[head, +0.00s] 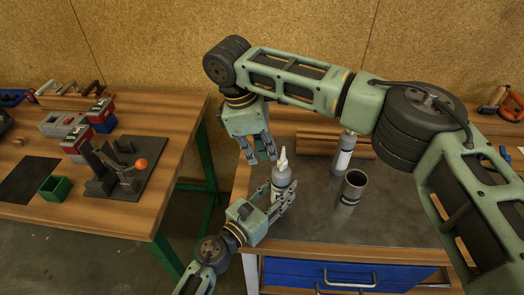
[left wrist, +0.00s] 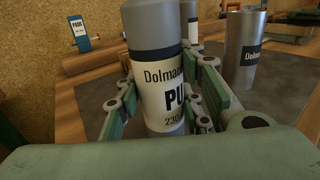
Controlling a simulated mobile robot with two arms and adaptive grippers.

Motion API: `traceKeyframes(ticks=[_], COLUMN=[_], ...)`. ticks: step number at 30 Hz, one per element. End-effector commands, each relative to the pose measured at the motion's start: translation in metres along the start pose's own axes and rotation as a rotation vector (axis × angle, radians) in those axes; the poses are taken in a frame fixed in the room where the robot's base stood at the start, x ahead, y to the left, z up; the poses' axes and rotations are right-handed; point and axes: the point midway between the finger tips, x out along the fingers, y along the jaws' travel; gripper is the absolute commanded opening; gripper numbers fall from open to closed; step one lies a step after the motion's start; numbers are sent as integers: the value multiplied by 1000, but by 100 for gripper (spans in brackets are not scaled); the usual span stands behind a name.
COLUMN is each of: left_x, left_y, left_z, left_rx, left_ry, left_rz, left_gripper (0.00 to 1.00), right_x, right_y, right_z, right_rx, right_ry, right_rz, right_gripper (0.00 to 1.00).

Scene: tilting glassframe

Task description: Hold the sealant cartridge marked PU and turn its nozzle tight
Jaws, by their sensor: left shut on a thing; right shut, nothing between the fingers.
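The sealant cartridge marked PU (head: 281,182) stands upright at the left edge of the right-hand bench, with a pale pointed nozzle (head: 283,157) on top. In the left wrist view the cartridge (left wrist: 162,85) fills the middle and its label reads "PU", partly cut off; its nozzle is out of that view. My left gripper (head: 272,203) is shut on the cartridge's body, with fingers on both sides. My right gripper (head: 262,152) is shut and empty, pointing down just left of the nozzle and apart from it.
A second cartridge (head: 345,152) and an open grey cup (head: 352,188) stand on the bench to the right. A wooden block (head: 316,140) lies behind. The left-hand table (head: 120,213) holds a dark fixture with an orange ball (head: 141,164). The bench's front right is clear.

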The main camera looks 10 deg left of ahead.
Motion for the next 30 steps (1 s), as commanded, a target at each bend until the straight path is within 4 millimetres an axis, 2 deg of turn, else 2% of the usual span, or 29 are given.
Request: traceKeyframes(ticks=[12, 16, 22, 24, 30], left_x=[-1, -1, -1, 0, 0], left_y=[5, 5, 3, 2, 2], left_z=[0, 0, 0, 0, -1], left_rx=[-5, -5, -3, -2, -2], left_ry=[1, 1, 1, 1, 1], left_rz=[13, 12, 7, 5, 4], left_gripper=[0, 0, 0, 0, 0], right_x=[0, -2, -10, -32, -76], right_y=[-11, -10, -4, -2, -1], right_z=[2, -11, -41, -38, -38], right_rx=[6, 4, 2, 2, 3], right_ry=[-8, -6, -2, 1, 1], right_rz=[-2, -3, -3, 1, 1], right_gripper=[0, 0, 0, 0, 0])
